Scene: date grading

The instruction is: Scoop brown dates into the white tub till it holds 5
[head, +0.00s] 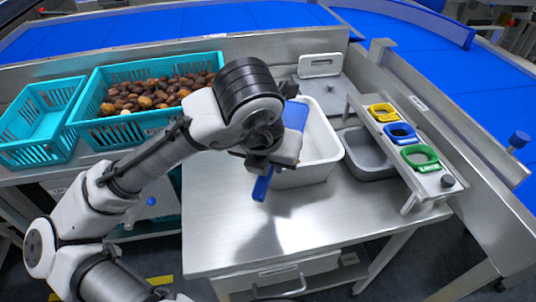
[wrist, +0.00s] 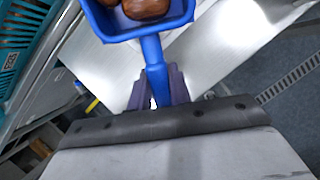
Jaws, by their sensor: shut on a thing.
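My gripper (head: 264,164) is shut on the handle of a blue scoop (head: 262,186). In the wrist view my gripper's fingers (wrist: 157,92) close on both sides of the scoop's handle (wrist: 156,62). The scoop's bowl (wrist: 187,14) holds brown dates (wrist: 146,8), cut off by the frame's top edge, so I cannot tell how many. In the head view the gripper and scoop are in front of the white tub (head: 330,150) and hide its left part. I see no dates in the visible part of the tub. A teal crate (head: 147,120) holds many brown dates (head: 150,93).
An emptier teal crate (head: 38,122) stands at far left. The steel table (head: 310,220) is clear in front. Blue conveyors (head: 150,27) run behind.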

